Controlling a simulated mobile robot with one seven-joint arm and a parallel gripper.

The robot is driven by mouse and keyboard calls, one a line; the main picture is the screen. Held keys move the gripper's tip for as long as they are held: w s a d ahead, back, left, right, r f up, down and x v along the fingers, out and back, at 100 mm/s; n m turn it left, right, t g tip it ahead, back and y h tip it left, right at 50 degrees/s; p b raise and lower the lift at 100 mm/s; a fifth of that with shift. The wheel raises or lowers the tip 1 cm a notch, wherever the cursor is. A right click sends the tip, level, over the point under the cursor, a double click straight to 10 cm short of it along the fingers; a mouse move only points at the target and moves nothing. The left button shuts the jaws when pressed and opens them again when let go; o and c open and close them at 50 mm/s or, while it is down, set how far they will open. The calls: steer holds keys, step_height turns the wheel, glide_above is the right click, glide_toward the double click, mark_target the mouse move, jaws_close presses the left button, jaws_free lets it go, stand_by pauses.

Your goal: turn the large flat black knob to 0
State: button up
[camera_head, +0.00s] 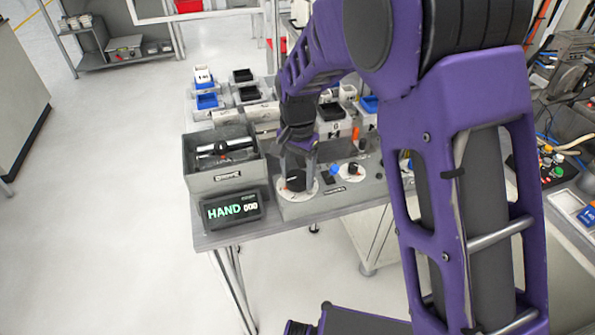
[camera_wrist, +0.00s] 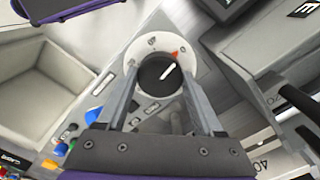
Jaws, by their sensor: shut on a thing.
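The large flat black knob (camera_wrist: 155,78) sits at the centre of a round white dial plate (camera_wrist: 146,50) in the wrist view. It has a white pointer line aimed to the upper right, close to a red mark on the dial. In the head view my gripper (camera_head: 298,170) reaches down over the same black knob (camera_head: 296,183), at the left end of a grey panel (camera_head: 334,192).
A display (camera_head: 231,209) reading "HAND 000" stands at the panel's left. A grey bin (camera_head: 214,183) with parts is behind it. A blue knob (camera_head: 334,170) and a second white dial (camera_head: 353,173) are right of the large knob. Several small bins stand farther back.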

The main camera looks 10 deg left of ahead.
mark_target(298, 176)
steer(key=shift+m, duration=0.6)
steer(key=o, duration=1.4)
steer(key=shift+r, duration=0.1)
step_height(298, 176, up, 17)
steer(key=shift+r, duration=0.15)
